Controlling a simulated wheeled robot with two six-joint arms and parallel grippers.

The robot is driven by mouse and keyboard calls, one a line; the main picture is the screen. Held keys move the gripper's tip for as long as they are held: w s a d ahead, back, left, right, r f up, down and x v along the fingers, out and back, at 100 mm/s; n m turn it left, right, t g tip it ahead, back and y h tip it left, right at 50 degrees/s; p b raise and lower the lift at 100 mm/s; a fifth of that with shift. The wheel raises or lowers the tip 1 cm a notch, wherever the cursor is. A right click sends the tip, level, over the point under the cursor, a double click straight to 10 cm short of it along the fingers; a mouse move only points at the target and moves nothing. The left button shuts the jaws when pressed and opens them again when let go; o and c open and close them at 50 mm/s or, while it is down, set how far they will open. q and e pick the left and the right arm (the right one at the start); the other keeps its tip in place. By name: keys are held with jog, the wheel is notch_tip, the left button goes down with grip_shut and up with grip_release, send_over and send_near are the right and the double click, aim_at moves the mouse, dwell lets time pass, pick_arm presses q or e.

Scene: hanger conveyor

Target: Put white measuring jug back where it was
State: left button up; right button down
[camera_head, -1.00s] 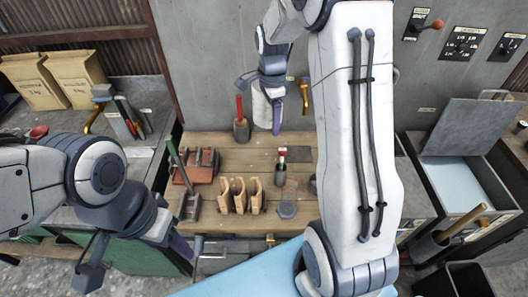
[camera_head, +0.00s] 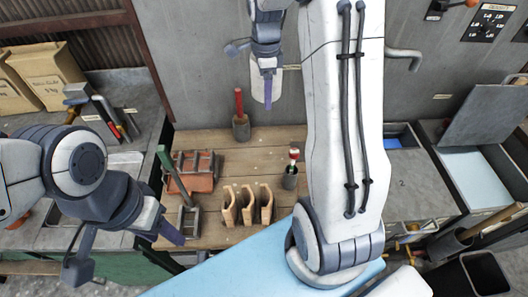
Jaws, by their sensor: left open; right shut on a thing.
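The white measuring jug (camera_head: 257,87) is up in front of the grey wall, over the back of the wooden bench, and partly hidden by my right gripper. My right gripper (camera_head: 268,91) points down beside it and is shut on it. The jug looks upright and clear of the bench top. My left gripper (camera_head: 168,232) is open and empty, low at the front left edge of the bench. Its fingers are seen mostly from the side.
The wooden bench (camera_head: 215,150) holds a red-handled tool in a dark pot (camera_head: 241,128), a reddish box (camera_head: 190,178), wooden holders (camera_head: 246,205) and a dark cup (camera_head: 290,179). My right arm hides the bench's right side. A grey counter (camera_head: 402,195) stands on the right.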

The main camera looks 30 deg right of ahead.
jog(key=f+b, duration=0.3)
jog(key=f, duration=0.6)
jog(key=f+b, duration=0.3)
jog(key=f, duration=0.7)
jog(key=f+b, duration=0.4)
jog(key=f, duration=0.6)
jog(key=shift+w+d, duration=0.15)
jog(key=shift+d, duration=0.1)
jog(key=shift+f, duration=0.1)
